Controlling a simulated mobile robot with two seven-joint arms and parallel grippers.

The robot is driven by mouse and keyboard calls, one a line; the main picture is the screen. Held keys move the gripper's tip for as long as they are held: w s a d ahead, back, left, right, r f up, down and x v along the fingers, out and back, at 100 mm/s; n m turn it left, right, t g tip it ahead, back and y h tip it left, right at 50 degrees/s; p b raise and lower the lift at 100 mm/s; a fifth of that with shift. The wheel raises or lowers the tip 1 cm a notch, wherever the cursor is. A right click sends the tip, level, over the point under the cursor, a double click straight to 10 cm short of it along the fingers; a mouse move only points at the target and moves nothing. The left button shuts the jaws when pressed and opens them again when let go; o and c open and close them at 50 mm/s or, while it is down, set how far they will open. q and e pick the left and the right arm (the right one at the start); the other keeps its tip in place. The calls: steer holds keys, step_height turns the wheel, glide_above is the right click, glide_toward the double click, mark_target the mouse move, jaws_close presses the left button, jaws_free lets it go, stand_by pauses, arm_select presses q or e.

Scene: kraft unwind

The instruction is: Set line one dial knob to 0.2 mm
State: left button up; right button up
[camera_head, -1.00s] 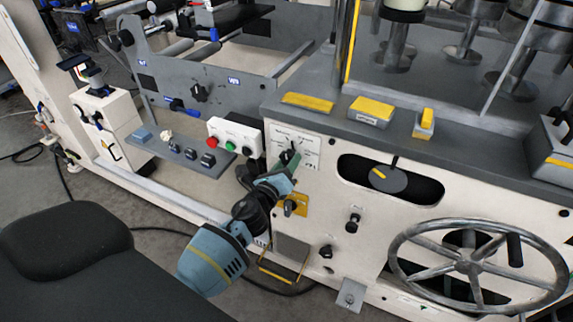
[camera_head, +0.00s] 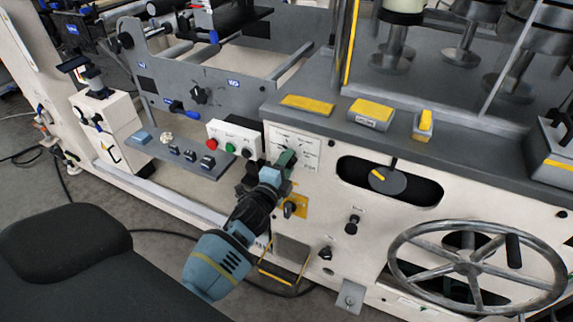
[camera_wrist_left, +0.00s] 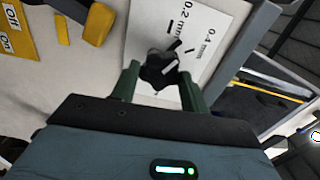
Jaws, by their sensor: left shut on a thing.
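The line one dial knob (camera_wrist_left: 158,70) is black with a white mark, on a white plate (camera_wrist_left: 218,22) lettered 0.2 mm and 0.4 mm with black ticks. In the head view, the plate (camera_head: 308,150) is on the cream machine front, and my gripper hides the knob. My left gripper (camera_head: 286,158) reaches it from the lower left. In the left wrist view, its green fingers (camera_wrist_left: 160,84) stand on either side of the knob, shut on it. I cannot tell exactly which tick the mark meets. My right gripper is not in view.
A yellow-plated switch (camera_head: 296,206) sits just below the gripper. A button box (camera_head: 233,138) is close on the left. A dark dial (camera_head: 388,180) in a slot and a large handwheel (camera_head: 477,265) are to the right. A black chair (camera_head: 65,245) is at lower left.

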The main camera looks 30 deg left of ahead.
arm_select(q)
steer(key=n+p, duration=0.1)
steer(key=n, duration=0.4)
steer(key=shift+r+n, duration=0.1)
steer(key=shift+n, duration=0.2)
stand_by(0.4)
steer(key=o, duration=1)
steer(key=s, duration=0.7)
steer(key=shift+s+d, duration=0.25)
steer(key=shift+s, duration=0.15)
